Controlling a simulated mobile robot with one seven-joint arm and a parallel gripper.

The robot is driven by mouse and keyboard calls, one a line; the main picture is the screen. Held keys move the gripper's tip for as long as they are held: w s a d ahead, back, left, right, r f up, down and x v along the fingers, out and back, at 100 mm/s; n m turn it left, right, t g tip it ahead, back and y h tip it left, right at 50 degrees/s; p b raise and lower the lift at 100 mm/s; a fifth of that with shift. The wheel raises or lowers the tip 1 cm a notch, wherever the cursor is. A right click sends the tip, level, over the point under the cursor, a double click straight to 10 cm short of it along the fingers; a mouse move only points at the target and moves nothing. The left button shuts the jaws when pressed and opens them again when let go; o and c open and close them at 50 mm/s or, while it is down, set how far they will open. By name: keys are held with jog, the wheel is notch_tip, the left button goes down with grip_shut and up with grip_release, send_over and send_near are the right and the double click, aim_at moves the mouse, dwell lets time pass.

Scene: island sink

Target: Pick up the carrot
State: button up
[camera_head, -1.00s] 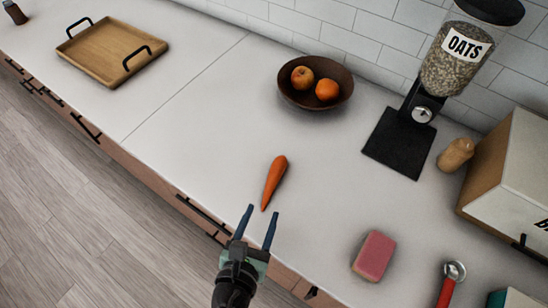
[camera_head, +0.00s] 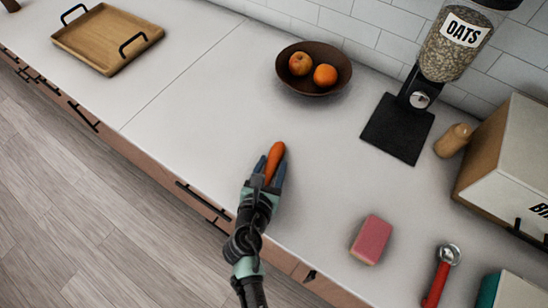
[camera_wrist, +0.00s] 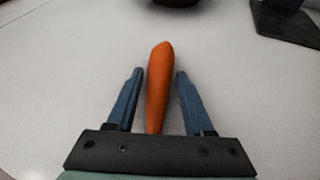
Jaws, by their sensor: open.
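The orange carrot (camera_head: 275,157) lies on the white counter, its thick end pointing away from me toward the fruit bowl. My gripper (camera_head: 268,168) is open, with its blue fingers on either side of the carrot. In the wrist view the carrot (camera_wrist: 158,85) runs lengthwise between the open fingers (camera_wrist: 157,80), with gaps visible on both sides. Its narrow end lies close to the gripper's dark base. In the head view my gripper hides the carrot's lower part.
A brown bowl (camera_head: 314,88) with two fruits stands behind the carrot. An oats dispenser (camera_head: 398,130) and a small tan bottle (camera_head: 455,140) stand to the right. A pink sponge (camera_head: 372,240) and a red-handled tool (camera_head: 439,278) lie nearer. A wooden tray (camera_head: 107,40) is far left; the counter between is clear.

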grip_shut()
jog(key=shift+w, duration=0.1)
jog(key=shift+r, duration=0.1)
dwell(0.3)
